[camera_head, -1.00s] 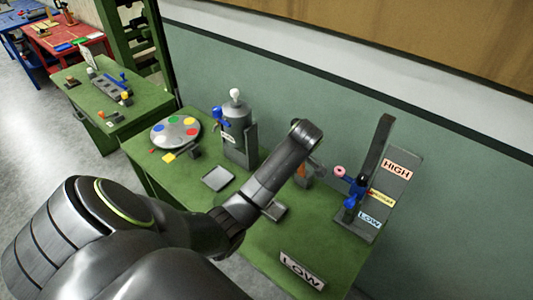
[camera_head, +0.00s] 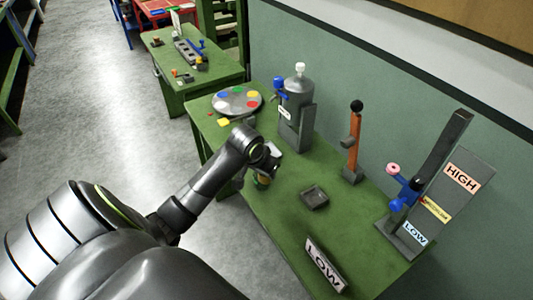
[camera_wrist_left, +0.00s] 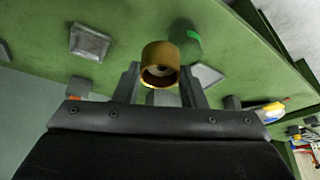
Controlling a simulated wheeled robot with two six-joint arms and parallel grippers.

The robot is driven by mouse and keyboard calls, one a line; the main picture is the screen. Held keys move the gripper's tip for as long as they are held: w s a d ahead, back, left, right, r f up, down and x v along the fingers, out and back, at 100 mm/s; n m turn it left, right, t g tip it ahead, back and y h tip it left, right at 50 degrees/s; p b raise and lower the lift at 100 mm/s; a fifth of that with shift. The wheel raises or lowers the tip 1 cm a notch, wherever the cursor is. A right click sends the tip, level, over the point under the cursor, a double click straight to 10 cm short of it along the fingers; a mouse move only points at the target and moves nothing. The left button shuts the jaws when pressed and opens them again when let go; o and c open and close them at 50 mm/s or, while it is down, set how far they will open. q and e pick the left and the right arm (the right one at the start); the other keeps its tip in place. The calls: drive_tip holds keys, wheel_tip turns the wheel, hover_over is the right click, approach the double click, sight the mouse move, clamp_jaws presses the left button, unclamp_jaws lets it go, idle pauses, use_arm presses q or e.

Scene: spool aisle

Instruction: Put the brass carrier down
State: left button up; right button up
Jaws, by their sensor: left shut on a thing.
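The brass carrier (camera_wrist_left: 160,62) is a hollow gold-coloured cylinder between the fingers of my left gripper (camera_wrist_left: 159,78) in the wrist view. The gripper is shut on it. In the head view my left gripper (camera_head: 262,170) is over the near left edge of the green table, and a little of the brass carrier (camera_head: 263,183) shows below the wrist. A green rounded thing (camera_wrist_left: 186,36) shows just beyond the carrier in the wrist view; I cannot tell whether they touch. My right gripper is not in view.
Bare surface surrounds the dish.

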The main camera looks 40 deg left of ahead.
use_arm(q)
drive_tip(key=shift+s+a+f+m, duration=0.15)
drive_tip(key=shift+s+m, duration=0.1)
drive_tip(key=shift+m, duration=0.05)
drive_tip(key=shift+s+f, duration=0.15)
drive_tip(key=shift+f, duration=0.15)
approach(265, 197)
drive_tip(key=shift+w+a+p, duration=0.1)
drive_tip(key=shift+w+p, duration=0.3)
drive_tip(key=shift+w, duration=0.45)
wheel_tip(265, 197, down, 4)
drive_tip(key=shift+r, duration=0.1)
drive_tip(key=shift+f, duration=0.25)
drive_tip(key=shift+f, duration=0.1)
drive_tip(key=o, duration=1.1)
